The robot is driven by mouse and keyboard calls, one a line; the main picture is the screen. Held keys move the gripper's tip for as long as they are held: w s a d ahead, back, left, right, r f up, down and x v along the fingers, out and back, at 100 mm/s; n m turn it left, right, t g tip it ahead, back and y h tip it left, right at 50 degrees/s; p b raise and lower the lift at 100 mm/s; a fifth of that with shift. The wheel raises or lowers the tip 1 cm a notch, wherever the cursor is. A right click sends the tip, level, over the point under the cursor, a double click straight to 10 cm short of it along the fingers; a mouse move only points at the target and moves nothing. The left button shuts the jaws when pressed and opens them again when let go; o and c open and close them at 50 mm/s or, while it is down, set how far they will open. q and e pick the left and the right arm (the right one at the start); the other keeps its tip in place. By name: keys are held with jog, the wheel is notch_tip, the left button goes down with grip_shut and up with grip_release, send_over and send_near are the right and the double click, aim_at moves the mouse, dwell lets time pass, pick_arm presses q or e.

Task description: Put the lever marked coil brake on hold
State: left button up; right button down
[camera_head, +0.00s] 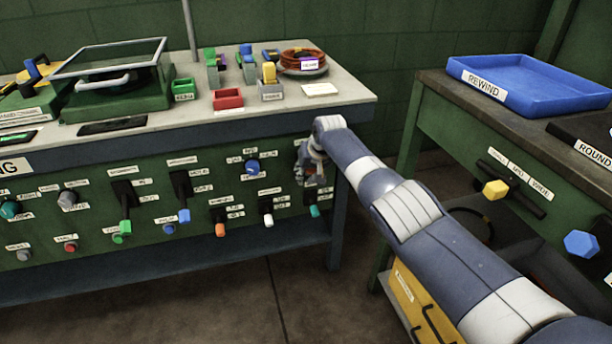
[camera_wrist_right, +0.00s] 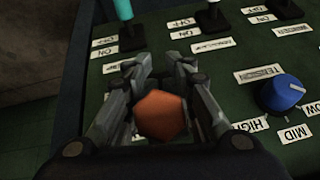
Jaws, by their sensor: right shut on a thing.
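My right gripper (camera_head: 312,165) is at the right end of the green front panel (camera_head: 150,235) of the left bench. In the right wrist view, its two fingers (camera_wrist_right: 165,95) are closed around an orange, faceted knob (camera_wrist_right: 163,115). In the head view the gripper hides this knob. I cannot read any coil brake marking, so I cannot tell whether the knob belongs to that lever, or its position. My left gripper is not in view.
A blue dial (camera_wrist_right: 284,94) with HIGH, MID and LOW labels sits beside the gripper. A teal-tipped switch (camera_head: 314,211) and a white-tipped one (camera_head: 268,219) are below it. Levers with green (camera_head: 125,227) and blue (camera_head: 184,215) handles are farther left. A REWIND tray (camera_head: 530,98) is right.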

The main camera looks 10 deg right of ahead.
jog(key=shift+w+d+r, duration=0.1)
jog(key=shift+r, duration=0.1)
jog(key=c, duration=1.8)
grip_release()
jog(key=shift+o, duration=1.2)
jog(key=shift+f, duration=0.1)
jog(key=v, duration=1.2)
